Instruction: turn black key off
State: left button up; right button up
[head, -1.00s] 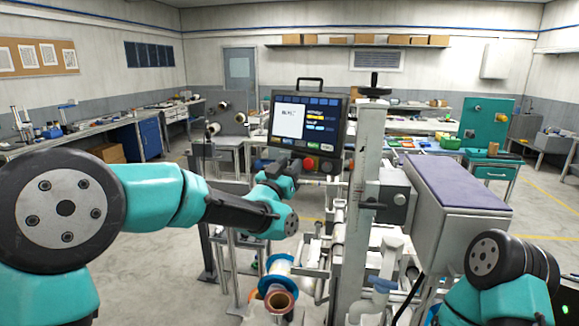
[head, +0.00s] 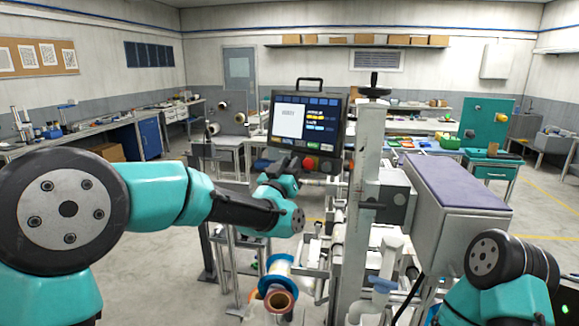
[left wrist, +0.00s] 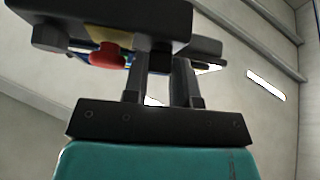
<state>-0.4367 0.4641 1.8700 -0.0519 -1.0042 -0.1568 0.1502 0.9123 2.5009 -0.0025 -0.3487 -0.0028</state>
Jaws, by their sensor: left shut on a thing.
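My left gripper (head: 291,164) is at the lower edge of the control panel (head: 307,120), just left of its red button (head: 310,163). In the left wrist view the two fingers of my left gripper (left wrist: 163,72) reach up to the panel's underside (left wrist: 100,18) and are closed on a small black piece, the black key (left wrist: 161,58). The red button (left wrist: 108,57) on a yellow base is beside the fingers. The gripper hides the key in the head view, and its turned angle cannot be told. My right gripper is out of view.
A grey upright post (head: 360,200) with a black handwheel stands right of the panel. A reel with a copper-coloured core (head: 278,296) sits below my left arm. A grey box with a purple top (head: 455,185) stands to the right.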

pick_arm(q)
jog(key=shift+s+d+n+t+y, duration=0.1)
jog(key=shift+n+t+y, duration=0.2)
jog(key=shift+n+y, duration=1.6)
jog(key=shift+n, duration=0.4)
jog(key=o, duration=0.6)
jog(key=shift+h, duration=0.4)
jog(key=shift+o, duration=0.2)
jog(key=v, duration=1.7)
jog(key=shift+s, duration=0.2)
jog(key=shift+f, duration=0.1)
jog(key=shift+c, duration=0.4)
